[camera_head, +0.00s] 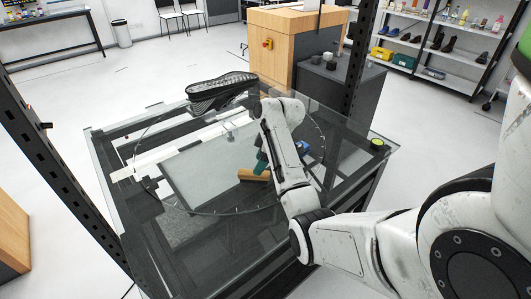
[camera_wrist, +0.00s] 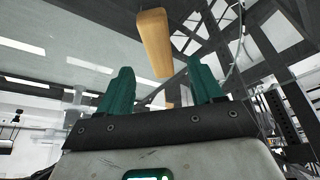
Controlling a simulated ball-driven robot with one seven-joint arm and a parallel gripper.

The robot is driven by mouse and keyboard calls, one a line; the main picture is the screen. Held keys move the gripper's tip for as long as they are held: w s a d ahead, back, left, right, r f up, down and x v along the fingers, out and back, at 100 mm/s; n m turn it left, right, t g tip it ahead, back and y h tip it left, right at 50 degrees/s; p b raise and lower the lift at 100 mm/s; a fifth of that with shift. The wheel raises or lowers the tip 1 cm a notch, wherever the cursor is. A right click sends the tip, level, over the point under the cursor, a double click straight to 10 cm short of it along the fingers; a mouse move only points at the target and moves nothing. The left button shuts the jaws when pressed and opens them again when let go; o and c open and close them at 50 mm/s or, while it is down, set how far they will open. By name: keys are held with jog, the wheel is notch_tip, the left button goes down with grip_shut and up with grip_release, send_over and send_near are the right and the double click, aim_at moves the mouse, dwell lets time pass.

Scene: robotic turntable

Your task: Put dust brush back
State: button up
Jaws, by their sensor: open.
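A tan wooden piece, which looks like the dust brush (camera_head: 249,175), lies on the glass turntable (camera_head: 200,208). Its bristles cannot be made out. In the wrist view, the wooden piece (camera_wrist: 153,42) shows beyond the fingertips, roughly between them in picture width. A smaller bit of tan shows lower down between the fingers; I cannot tell if it is a reflection. My gripper (camera_wrist: 161,75) has two teal fingers, spread apart with nothing between them. In the head view, my gripper (camera_head: 261,163) is close beside the wooden piece, partly hidden by my arm.
A black shoe-like object (camera_head: 221,86) sits at the turntable's back. Dark uprights (camera_head: 55,160) flank the table. A wooden cabinet (camera_head: 285,45) stands behind.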

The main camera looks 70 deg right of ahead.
jog(key=shift+v, duration=2.5)
